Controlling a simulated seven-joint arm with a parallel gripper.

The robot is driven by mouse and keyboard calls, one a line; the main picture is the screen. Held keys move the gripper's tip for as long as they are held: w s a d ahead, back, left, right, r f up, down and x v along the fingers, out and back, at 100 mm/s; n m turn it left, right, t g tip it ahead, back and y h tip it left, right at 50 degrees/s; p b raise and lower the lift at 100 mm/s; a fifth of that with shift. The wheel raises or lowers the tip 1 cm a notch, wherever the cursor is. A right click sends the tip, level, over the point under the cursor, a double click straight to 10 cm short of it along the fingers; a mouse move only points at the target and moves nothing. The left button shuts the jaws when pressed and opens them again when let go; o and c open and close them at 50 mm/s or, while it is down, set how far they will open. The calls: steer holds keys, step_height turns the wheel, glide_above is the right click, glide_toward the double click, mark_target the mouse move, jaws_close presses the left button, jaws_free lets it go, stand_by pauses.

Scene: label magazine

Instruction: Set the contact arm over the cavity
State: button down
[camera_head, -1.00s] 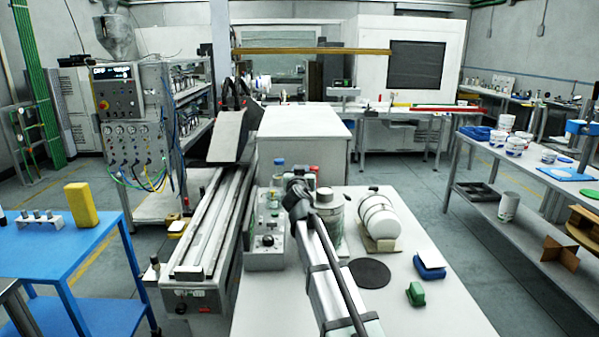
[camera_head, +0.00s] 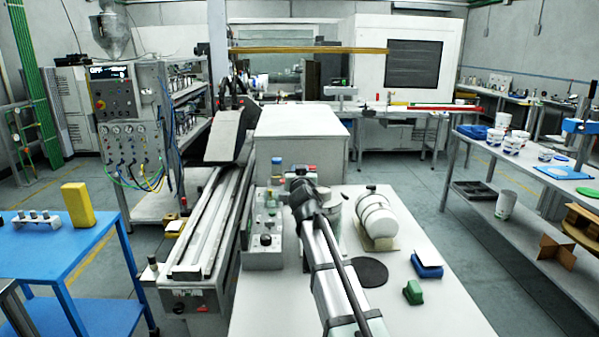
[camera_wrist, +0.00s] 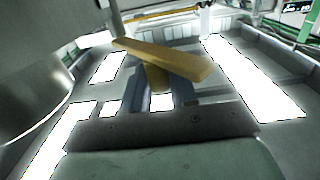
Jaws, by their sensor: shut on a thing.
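In the wrist view a tan bar (camera_wrist: 185,62), which I take for the contact arm, lies slantwise across the top of my gripper (camera_wrist: 157,95). A short tan stem (camera_wrist: 157,78) under the bar stands between the two blue-grey fingers, and the gripper is shut on it. In the head view my own arm hides the gripper and the bar. I cannot make out the cavity for certain; bright white areas framed in grey (camera_wrist: 255,78) lie around the bar.
A large grey rounded body (camera_wrist: 35,70) is close at the left in the wrist view. On the bench, a white drum (camera_head: 376,218) lies on a cradle, near a black disc (camera_head: 369,272), a blue block (camera_head: 426,265) and a green block (camera_head: 413,292). A control box (camera_head: 263,243) stands left of my arm.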

steer(key=c, duration=1)
jaws_free()
steer(key=s, duration=1.4)
steer(key=shift+w, duration=0.1)
steer(key=shift+c, duration=0.2)
